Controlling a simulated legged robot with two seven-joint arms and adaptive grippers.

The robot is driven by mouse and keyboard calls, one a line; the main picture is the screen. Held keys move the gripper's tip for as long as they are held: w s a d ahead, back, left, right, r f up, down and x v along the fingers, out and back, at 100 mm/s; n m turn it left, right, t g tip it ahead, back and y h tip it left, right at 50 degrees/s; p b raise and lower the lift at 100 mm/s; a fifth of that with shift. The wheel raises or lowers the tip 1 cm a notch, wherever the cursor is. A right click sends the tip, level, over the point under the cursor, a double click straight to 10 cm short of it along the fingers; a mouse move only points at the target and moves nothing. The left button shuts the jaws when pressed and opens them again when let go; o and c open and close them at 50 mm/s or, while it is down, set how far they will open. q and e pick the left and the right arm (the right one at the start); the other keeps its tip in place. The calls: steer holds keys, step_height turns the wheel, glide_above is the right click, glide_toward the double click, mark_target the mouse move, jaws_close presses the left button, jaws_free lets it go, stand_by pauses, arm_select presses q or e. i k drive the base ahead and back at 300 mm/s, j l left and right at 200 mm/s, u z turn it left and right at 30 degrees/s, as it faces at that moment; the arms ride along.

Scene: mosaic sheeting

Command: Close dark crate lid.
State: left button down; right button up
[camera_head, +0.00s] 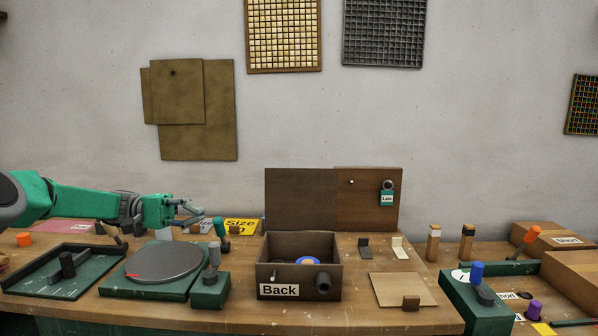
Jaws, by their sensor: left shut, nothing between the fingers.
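The dark crate (328,268) stands on the bench at the centre, with a white "Back" label and a dark round knob on its front. Its dark lid (300,199) stands upright behind the opening, so the crate is open. A blue disc-like thing (308,261) shows inside, partly hidden by the front wall. My left gripper (203,217) is shut and empty, left of the crate and apart from the lid. My right gripper is out of view.
A grey turntable (164,262) on a green base and a green block with a grey knob (211,289) lie left of the crate. A brown board (380,198) stands behind the lid's right side. A pale flat panel (400,290) lies to the crate's right.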

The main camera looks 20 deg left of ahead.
mark_target(295, 199)
steer(key=i, duration=1.4)
